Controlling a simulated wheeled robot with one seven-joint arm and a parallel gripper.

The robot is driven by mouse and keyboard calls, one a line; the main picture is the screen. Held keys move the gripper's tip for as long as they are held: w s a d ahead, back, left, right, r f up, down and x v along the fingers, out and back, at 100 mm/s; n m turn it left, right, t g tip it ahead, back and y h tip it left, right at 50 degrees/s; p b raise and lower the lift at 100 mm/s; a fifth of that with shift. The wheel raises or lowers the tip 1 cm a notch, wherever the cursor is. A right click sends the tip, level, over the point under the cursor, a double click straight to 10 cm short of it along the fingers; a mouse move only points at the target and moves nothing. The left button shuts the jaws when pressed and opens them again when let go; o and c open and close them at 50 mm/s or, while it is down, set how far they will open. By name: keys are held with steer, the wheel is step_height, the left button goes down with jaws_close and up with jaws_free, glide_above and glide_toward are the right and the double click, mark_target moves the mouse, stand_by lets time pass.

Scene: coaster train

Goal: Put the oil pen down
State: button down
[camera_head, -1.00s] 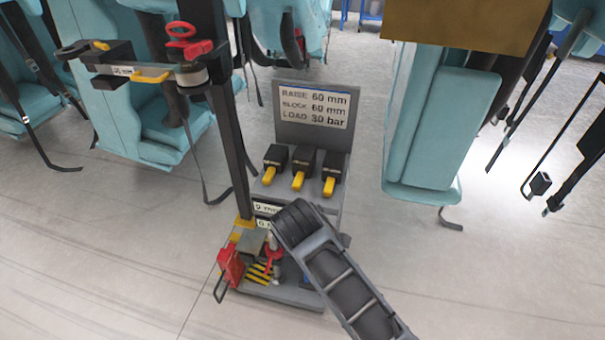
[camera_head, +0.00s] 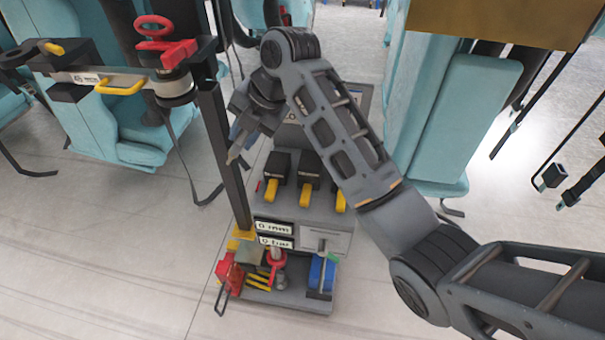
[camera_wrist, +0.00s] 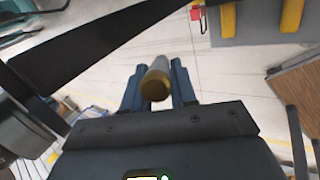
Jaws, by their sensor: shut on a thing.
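My gripper (camera_head: 243,135) is raised left of the cart's top, next to the black post. In the wrist view my gripper (camera_wrist: 157,88) is shut on the oil pen (camera_wrist: 156,82), a grey cylinder with a brass-coloured end between the two fingers. The pen's pale tip (camera_head: 235,154) points down and left below my gripper in the head view. It hangs in the air, apart from the cart. My arm hides most of the cart's sign.
The grey cart (camera_head: 305,205) carries black blocks with yellow handles, and displays reading 0 mm and 0 bar. Its lower tray holds a red tool (camera_head: 275,268) and a blue item (camera_head: 322,273). The black post (camera_head: 223,150) stands close left. Teal seats (camera_head: 450,110) flank the cart.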

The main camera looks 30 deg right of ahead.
steer(key=s+d, duration=0.6)
steer(key=d, duration=0.3)
steer(key=s+d, duration=0.7)
steer(key=d, duration=0.2)
steer(key=shift+n, duration=0.4)
steer(key=shift+w+a+f+p, duration=0.15)
steer(key=shift+w+a+f, duration=0.85)
steer(key=shift+a+f, duration=0.7)
steer(key=shift+w+a+f+p, duration=0.1)
steer(key=shift+w+a+f, duration=0.85)
steer(key=shift+a+f, duration=0.8)
steer(key=shift+w+a+f+p, duration=0.15)
steer(key=shift+w+a+f, duration=1.05)
steer(key=shift+f, duration=0.8)
steer(key=shift+s+a+f, duration=0.1)
steer(key=shift+s+a, duration=0.1)
steer(key=c, duration=0.9)
jaws_free()
